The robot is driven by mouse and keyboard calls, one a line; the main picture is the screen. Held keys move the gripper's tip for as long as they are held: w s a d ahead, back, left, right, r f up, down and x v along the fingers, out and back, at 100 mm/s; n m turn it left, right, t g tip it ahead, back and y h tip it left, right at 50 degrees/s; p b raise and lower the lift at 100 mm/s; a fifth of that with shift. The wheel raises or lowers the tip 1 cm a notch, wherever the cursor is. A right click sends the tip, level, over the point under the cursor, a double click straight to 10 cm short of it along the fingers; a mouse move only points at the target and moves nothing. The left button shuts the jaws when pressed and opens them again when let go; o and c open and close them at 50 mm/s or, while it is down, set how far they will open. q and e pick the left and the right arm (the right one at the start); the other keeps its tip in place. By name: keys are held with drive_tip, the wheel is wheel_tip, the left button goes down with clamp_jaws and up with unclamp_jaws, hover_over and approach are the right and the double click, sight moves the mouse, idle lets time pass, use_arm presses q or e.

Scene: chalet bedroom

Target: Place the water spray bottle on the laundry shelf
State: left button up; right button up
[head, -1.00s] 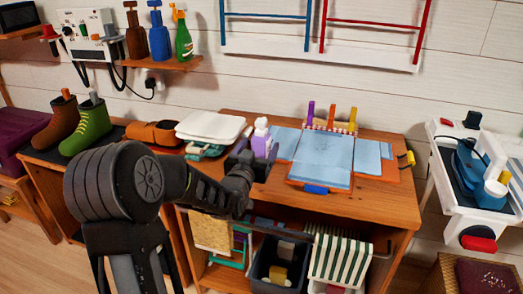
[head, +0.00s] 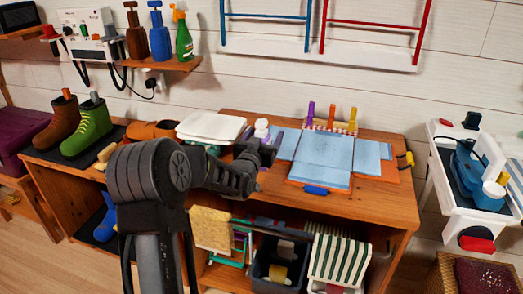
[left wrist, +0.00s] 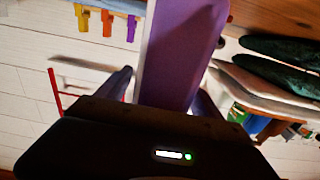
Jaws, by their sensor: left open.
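A wooden wall shelf (head: 165,64) at the upper left bears a brown, a blue (head: 159,38) and a green spray bottle (head: 182,38). My right gripper is not in view.
Folded blue cloth (head: 325,150) lies right of the bottle, and colored clips (head: 331,117) stand behind it. White folded items (head: 211,127) lie to the left. Boots (head: 88,125) stand further left. An iron (head: 480,180) is at the far right.

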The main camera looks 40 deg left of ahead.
use_arm(q)
drive_tip(key=shift+c, duration=0.4)
clamp_jaws()
idle(0.9)
